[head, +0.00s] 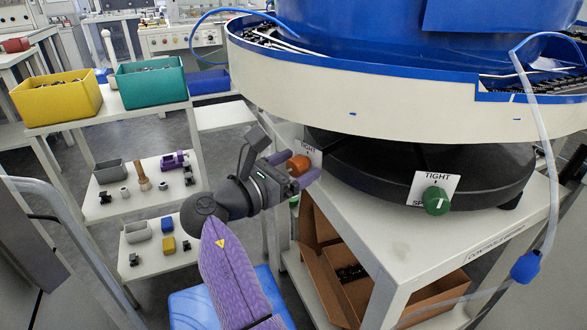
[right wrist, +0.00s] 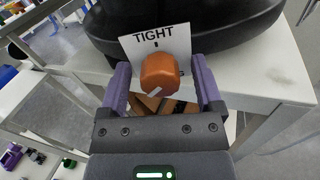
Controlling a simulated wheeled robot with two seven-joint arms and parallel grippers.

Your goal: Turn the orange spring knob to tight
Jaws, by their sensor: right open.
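The orange spring knob (head: 298,165) sits in front of a white card marked TIGHT (head: 312,152) at the left side of the black bowl base. In the right wrist view the orange knob (right wrist: 160,74) lies between my right gripper's two purple fingers, with a pale mark on its lower left part, off the TIGHT tick on the card (right wrist: 155,42). My right gripper (head: 301,174) is open around the knob; a gap shows on both sides in the right wrist view (right wrist: 162,84). My left gripper is not in view.
A green knob (head: 436,201) with its own TIGHT card is at the front of the black base (head: 400,170). The white bowl rim (head: 380,110) overhangs above. A shelf with yellow (head: 57,96) and green (head: 152,82) bins stands left. A hose (head: 540,130) hangs at right.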

